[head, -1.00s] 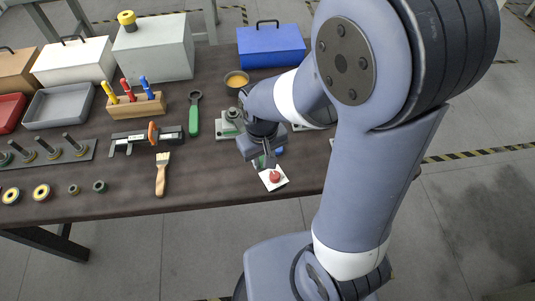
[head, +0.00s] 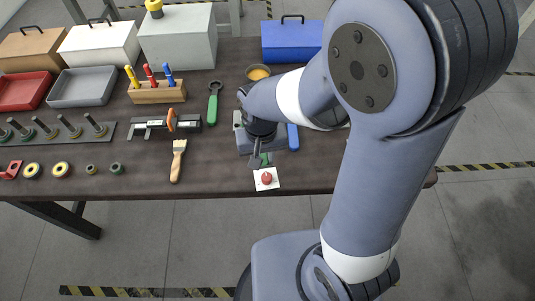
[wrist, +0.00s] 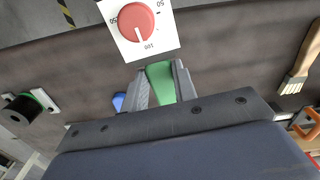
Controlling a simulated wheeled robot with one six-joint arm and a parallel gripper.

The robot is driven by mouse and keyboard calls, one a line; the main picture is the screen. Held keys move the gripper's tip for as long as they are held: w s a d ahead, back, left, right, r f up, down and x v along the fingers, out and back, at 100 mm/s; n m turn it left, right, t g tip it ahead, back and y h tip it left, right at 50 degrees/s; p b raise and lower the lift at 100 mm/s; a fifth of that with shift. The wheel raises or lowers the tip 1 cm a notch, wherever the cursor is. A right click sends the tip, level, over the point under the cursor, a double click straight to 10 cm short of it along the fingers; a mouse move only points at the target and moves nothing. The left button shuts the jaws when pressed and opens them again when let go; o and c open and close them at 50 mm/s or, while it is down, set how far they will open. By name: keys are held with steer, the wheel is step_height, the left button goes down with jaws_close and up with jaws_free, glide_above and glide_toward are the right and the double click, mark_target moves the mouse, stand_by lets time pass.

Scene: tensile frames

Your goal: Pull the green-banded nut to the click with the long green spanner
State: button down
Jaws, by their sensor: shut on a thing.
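My gripper (wrist: 160,85) is shut on a green handle (wrist: 161,82), seen between the fingers in the wrist view. In the head view my gripper (head: 261,160) is low over the front of the table, and only a sliver of green shows there. Another green spanner (head: 213,103), with a ring end, lies on the table left of my arm.
A white card with a red dial (head: 266,178) is at the front edge, just beyond my fingers in the wrist view (wrist: 136,22). A blue handle (head: 293,137) lies close right.

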steer(key=shift+w+d+n, duration=0.2)
steer(key=shift+d+n, duration=0.2)
steer(key=shift+d, duration=0.25)
steer(key=shift+r+p, duration=3.55)
steer(key=shift+r, duration=0.7)
steer(key=shift+f, duration=0.1)
